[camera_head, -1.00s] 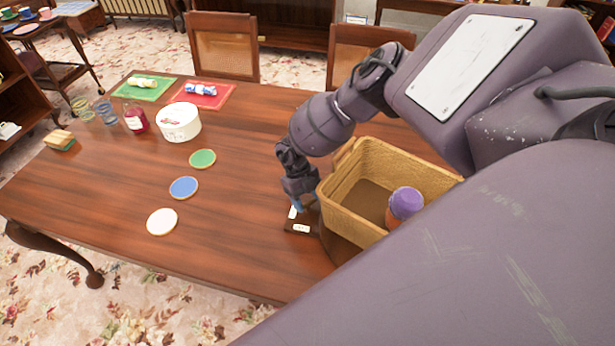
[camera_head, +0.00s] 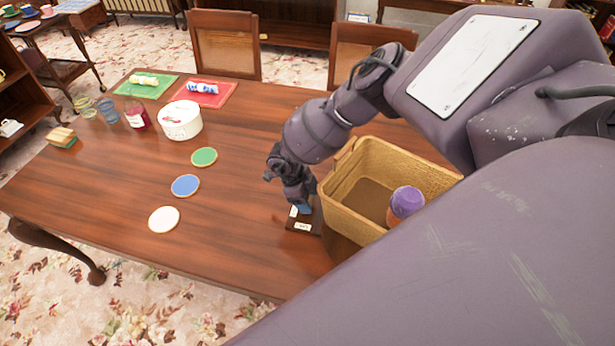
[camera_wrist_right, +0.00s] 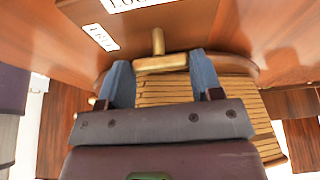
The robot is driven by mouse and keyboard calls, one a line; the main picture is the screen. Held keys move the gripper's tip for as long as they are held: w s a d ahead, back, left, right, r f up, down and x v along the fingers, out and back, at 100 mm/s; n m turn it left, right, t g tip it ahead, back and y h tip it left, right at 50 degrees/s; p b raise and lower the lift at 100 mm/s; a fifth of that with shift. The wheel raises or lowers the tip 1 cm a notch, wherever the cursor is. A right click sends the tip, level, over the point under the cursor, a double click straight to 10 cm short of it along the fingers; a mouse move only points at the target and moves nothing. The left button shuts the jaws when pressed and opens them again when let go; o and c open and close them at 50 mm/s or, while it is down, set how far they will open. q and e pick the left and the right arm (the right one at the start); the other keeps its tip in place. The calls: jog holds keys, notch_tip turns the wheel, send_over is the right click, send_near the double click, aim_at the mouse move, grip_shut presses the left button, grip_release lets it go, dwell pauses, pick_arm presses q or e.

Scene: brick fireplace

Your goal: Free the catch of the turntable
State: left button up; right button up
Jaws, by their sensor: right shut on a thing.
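The catch (camera_wrist_right: 158,62) is a brass T-shaped handle in the right wrist view, by a dark wooden plate (camera_wrist_right: 185,22) with white labels. My right gripper (camera_wrist_right: 160,72) has a blue finger at each end of the brass bar and is shut on it. In the head view the plate (camera_head: 302,234) lies on the table beside the basket, and my right gripper (camera_head: 304,208) points down onto it, hiding the catch. The label words are only partly readable. I cannot make out the turntable itself clearly. My left gripper is not in view.
A wicker basket (camera_head: 345,222) with a purple-topped item (camera_head: 407,202) stands right of the gripper. Green (camera_head: 204,157), blue (camera_head: 185,186) and white (camera_head: 164,219) discs lie to the left. A white round tub (camera_head: 181,121) stands farther back. The table's front left is clear.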

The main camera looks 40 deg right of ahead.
jog(key=shift+w+r, duration=0.1)
dwell(0.3)
jog(key=o, duration=0.6)
jog(key=shift+o, duration=0.2)
jog(key=b+v, duration=0.1)
jog(key=v, duration=0.9)
jog(key=shift+r, duration=0.4)
